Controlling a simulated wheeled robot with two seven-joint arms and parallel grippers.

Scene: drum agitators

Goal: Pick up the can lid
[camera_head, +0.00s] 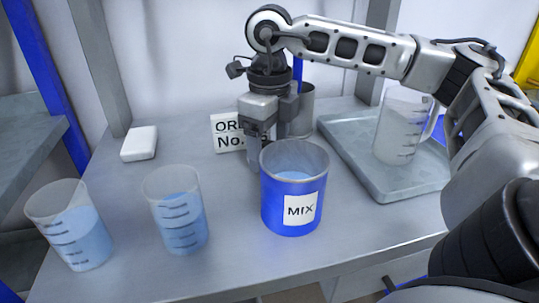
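No can lid can be made out; the area behind my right gripper is hidden. My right gripper (262,152) points down just behind and left of the blue can labelled MIX (280,205). Its fingertips are partly hidden by the can's rim, so I cannot tell whether it is open, shut or holding something. The MIX can stands upright and open, with light blue liquid showing inside. A grey metal cylinder (305,112) stands behind the gripper, partly covered by it. My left gripper is out of view.
Two clear beakers with blue liquid stand at the left (78,235) and front middle (178,215). A white block (139,143) and an ORDER sign (222,128) sit at the back. A grey tray (375,180) at right holds a clear jug (398,135).

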